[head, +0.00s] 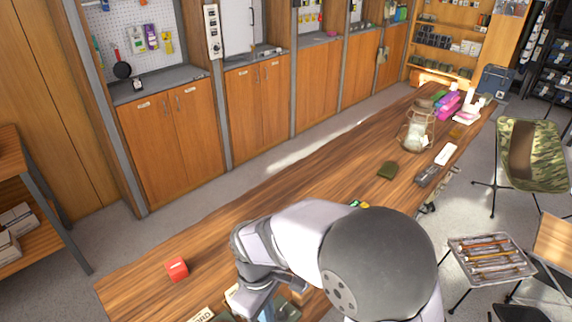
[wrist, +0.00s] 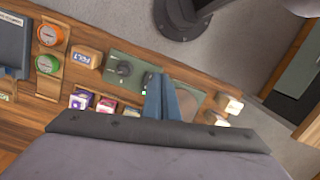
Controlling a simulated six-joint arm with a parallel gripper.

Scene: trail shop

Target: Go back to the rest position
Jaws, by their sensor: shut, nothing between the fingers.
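My gripper (wrist: 160,95) shows in the wrist view as two blue-grey fingers held together with nothing between them. They hang over the wooden bench, near a green tray (wrist: 122,68) with a dark item on it. In the head view my arm reaches over the near part of the wooden bench (head: 310,185), with the gripper low at the bottom edge. My own arm hides most of the bench around the gripper there. The height of the fingertips above the bench is hard to tell.
A red cube (head: 177,268) sits on the bench's near left. The wrist view shows an orange tin (wrist: 50,34), a green tin (wrist: 47,64) and a labelled block (wrist: 87,57). The bench's middle is mostly clear.

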